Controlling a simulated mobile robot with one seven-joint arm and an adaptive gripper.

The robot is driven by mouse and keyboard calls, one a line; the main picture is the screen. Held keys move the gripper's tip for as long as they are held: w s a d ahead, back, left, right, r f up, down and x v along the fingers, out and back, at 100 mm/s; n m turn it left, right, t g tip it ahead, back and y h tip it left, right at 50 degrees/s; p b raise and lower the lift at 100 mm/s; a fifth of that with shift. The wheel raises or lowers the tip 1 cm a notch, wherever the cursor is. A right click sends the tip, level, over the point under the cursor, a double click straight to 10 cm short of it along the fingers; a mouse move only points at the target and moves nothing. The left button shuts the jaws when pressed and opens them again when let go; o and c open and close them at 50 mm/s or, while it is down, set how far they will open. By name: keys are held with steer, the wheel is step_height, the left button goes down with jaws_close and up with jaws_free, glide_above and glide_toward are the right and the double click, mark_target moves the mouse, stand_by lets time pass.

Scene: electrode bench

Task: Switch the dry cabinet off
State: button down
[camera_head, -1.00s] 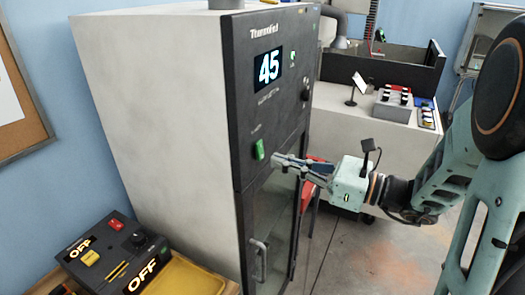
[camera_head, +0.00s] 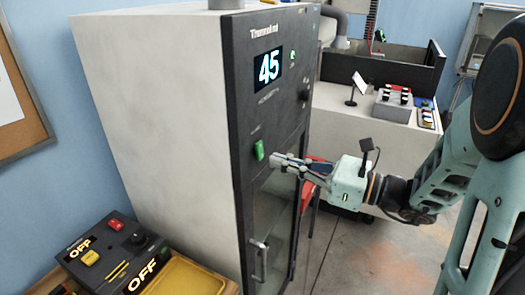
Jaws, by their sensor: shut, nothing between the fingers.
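The dry cabinet (camera_head: 155,130) is a tall white box with a dark front panel. Its display (camera_head: 268,68) reads 45, and a small round green light (camera_head: 292,55) glows to the right of the display. A green switch (camera_head: 259,150) sits lower on the panel, also lit green. My gripper (camera_head: 274,160) is shut and empty, its fingertips just right of and slightly below the green switch. I cannot tell whether the tips touch the panel. A dark knob (camera_head: 304,94) sits at the panel's right edge.
The cabinet's glass door with a handle (camera_head: 259,260) is below the switch. A control box (camera_head: 110,252) with two OFF displays stands at lower left, beside a yellow tray (camera_head: 185,278). A white bench (camera_head: 350,125) with equipment stands behind my arm.

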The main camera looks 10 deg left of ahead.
steer(key=shift+x, duration=1.25)
steer(key=shift+s+d, duration=0.1)
steer(key=v, duration=0.7)
steer(key=shift+d, duration=0.4)
steer(key=shift+s, duration=0.1)
